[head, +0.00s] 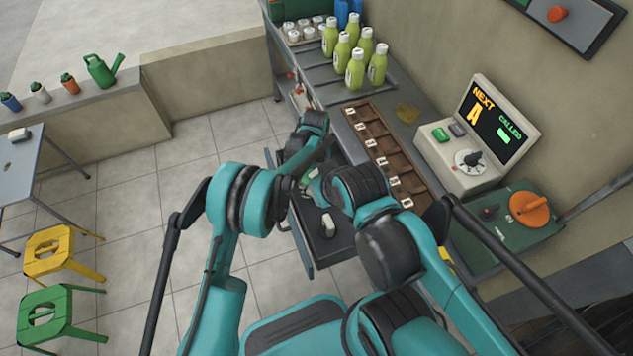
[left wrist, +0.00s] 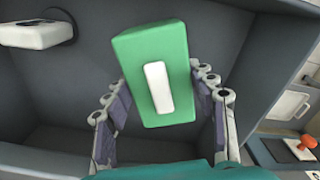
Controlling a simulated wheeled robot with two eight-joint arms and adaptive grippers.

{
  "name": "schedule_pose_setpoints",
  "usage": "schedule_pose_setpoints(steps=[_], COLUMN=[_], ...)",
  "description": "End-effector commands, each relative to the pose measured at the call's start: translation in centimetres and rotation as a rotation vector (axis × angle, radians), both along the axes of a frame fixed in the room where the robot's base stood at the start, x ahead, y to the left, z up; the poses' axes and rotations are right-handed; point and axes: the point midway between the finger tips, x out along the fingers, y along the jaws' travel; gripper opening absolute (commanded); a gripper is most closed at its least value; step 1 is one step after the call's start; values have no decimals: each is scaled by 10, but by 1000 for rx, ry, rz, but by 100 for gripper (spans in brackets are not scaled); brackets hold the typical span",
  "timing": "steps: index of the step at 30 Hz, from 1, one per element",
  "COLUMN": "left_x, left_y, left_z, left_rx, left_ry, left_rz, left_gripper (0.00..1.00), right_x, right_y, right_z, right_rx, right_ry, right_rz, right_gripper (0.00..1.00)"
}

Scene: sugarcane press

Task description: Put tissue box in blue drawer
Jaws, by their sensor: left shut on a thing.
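The green tissue box (left wrist: 152,45) with a white slot on top is between the fingers of my left gripper (left wrist: 160,78), which is shut on it. In the left wrist view it appears over the dark blue-grey drawer (left wrist: 225,25). Whether it touches the drawer floor cannot be told. In the head view the drawer (head: 300,238) is pulled out from under the counter, and my arms cover its far part. My right arm reaches to the same area; its fingers cannot be made out clearly.
A white object (head: 327,225) lies in the drawer, also in the left wrist view (left wrist: 35,35). The counter holds green bottles (head: 355,68), a wooden compartment tray (head: 372,130) and a display machine (head: 480,140). Yellow (head: 48,248) and green stools (head: 45,310) stand left; floor between is clear.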

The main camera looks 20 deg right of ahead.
Motion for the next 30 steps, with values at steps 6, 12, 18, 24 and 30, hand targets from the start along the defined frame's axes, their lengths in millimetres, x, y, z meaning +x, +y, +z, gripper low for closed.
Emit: schedule_pose_setpoints(steps=[6, 12, 18, 24, 30], left_x=[0, 0, 0, 0, 0], left_y=[0, 0, 0, 0, 0], left_z=[-35, -34, -39, -37, -36], left_rx=[0, 0, 0, 0, 0], left_ry=[0, 0, 0, 0, 0], left_rz=[1, 1, 1, 1, 1], left_gripper=[25, 25, 59, 77, 77], right_x=[0, 0, 0, 0, 0], right_y=[0, 0, 0, 0, 0], right_z=[-15, -13, -17, -16, -15], right_rx=[0, 0, 0, 0, 0], right_ry=[0, 0, 0, 0, 0], right_rz=[0, 0, 0, 0, 0], right_gripper=[40, 40, 40, 40, 40])
